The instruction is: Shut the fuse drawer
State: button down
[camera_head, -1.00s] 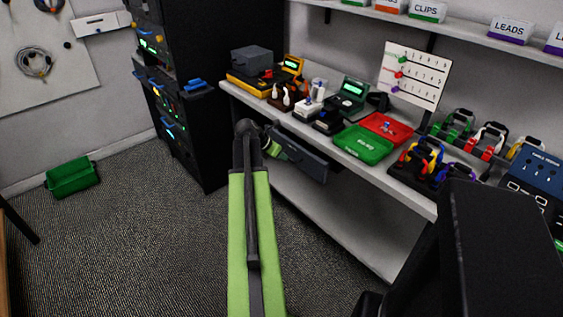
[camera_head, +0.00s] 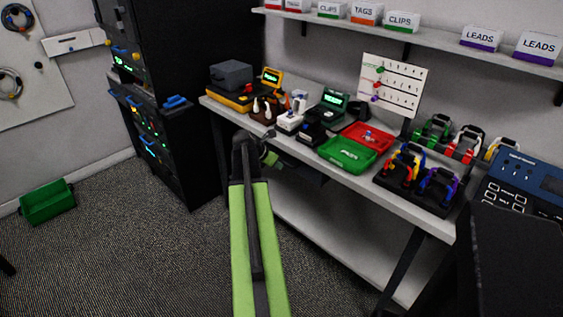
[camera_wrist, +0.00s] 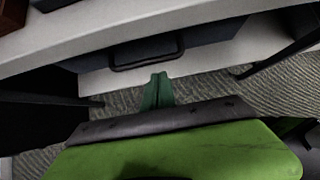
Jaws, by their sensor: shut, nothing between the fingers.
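The fuse drawer (camera_head: 302,170) is a dark grey drawer under the front edge of the workbench. In the head view it shows only in part, in shadow behind my gripper (camera_head: 270,158). In the wrist view the dark drawer front (camera_wrist: 205,33) lies just under the pale bench edge, with a black bar handle (camera_wrist: 128,66) on it. My gripper (camera_wrist: 160,76) is shut and empty, its green fingers pointing at the drawer just below the handle. I cannot tell whether they touch it. The drawer looks nearly in line with the bench edge; any small gap is hidden.
The workbench (camera_head: 415,207) carries a green tray (camera_head: 346,154), a red tray (camera_head: 377,143) and several devices. A black cabinet (camera_head: 185,140) stands to the left. A green bin (camera_head: 47,203) sits on the carpet at far left. The floor between is clear.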

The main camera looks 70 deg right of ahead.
jog(key=p+v, duration=0.7)
jog(key=v, duration=0.4)
jog(key=shift+a+f+p, duration=0.15)
jog(key=shift+a+p, duration=0.05)
jog(key=shift+p, duration=0.15)
